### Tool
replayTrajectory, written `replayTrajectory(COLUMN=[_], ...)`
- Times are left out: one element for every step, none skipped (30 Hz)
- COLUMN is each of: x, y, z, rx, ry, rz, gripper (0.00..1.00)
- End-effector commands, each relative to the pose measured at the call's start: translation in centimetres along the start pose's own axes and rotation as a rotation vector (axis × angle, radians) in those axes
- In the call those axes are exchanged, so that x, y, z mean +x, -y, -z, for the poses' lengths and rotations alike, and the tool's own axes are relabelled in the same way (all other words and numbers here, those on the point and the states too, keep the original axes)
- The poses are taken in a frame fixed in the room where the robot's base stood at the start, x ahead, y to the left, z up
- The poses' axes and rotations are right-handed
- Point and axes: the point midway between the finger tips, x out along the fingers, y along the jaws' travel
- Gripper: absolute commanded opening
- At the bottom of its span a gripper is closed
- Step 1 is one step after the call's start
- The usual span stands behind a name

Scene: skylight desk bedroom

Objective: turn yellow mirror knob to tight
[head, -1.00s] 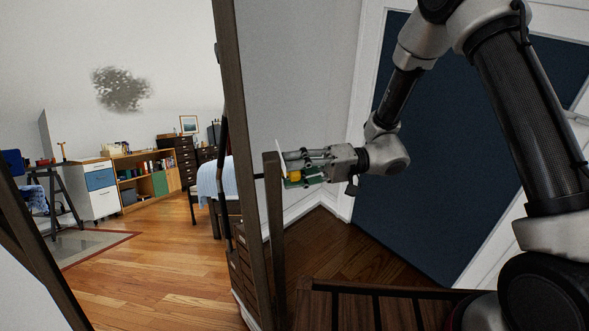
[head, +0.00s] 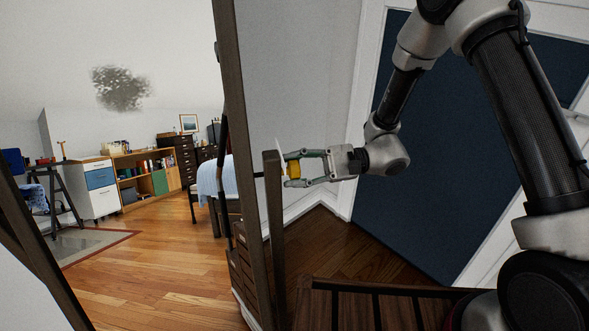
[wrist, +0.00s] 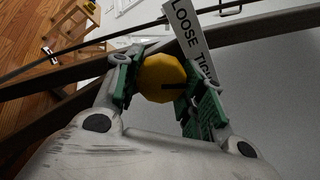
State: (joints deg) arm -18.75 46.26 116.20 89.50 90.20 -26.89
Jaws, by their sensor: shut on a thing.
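The yellow mirror knob (head: 294,170) sits at the side of a dark wooden post, seen between my fingers in the head view. In the wrist view the yellow knob (wrist: 162,78) is round, with a dark mark on its face toward the lower right. My gripper (head: 290,169) is shut on the knob, with a green-padded finger on each side; it also shows in the wrist view (wrist: 160,86). A white label (wrist: 193,35) behind the knob reads "LOOSE" and then "TIGH", its end hidden by the right finger.
The dark wooden post (head: 274,230) stands close to my gripper, beside a taller dark upright (head: 245,150). A dark slatted wooden piece (head: 375,305) lies below my arm. A blue door panel (head: 440,160) is behind the arm. Open wooden floor (head: 150,265) lies to the left.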

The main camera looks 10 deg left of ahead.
Motion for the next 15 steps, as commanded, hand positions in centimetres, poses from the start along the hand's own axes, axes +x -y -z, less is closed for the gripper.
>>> replayTrajectory(x=[-0.06, -0.06, -0.07, -0.07, -0.07, -0.07, -0.07, -0.07, -0.07, -0.07, -0.07, -0.07, -0.07, -0.07, -0.07], y=[-0.05, -0.06, -0.08, -0.09, -0.1, -0.12, -0.13, -0.15, -0.16, -0.17, -0.18, -0.2, -0.2, -0.21, -0.22], z=[0.09, 0.1, 0.1, 0.1, 0.09, 0.09, 0.09, 0.09, 0.09, 0.08, 0.08, 0.08, 0.08, 0.07, 0.07], rx=[0.041, 0.069, 0.105, 0.131, 0.157, 0.19, 0.215, 0.239, 0.269, 0.289, 0.31, 0.336, 0.353, 0.37, 0.39], ry=[-0.003, -0.003, -0.003, -0.003, -0.003, -0.003, -0.003, -0.003, -0.003, -0.003, -0.003, -0.003, -0.003, -0.003, -0.004], rz=[0.0, 0.0, 0.0, 0.0, 0.0, 0.0, 0.0, 0.0, 0.0, 0.0, 0.0, 0.0, 0.0, 0.0, 0.0], gripper=[0.16, 0.16, 0.16, 0.16, 0.16, 0.16, 0.16, 0.16, 0.16, 0.16, 0.16, 0.16, 0.16, 0.16, 0.16])
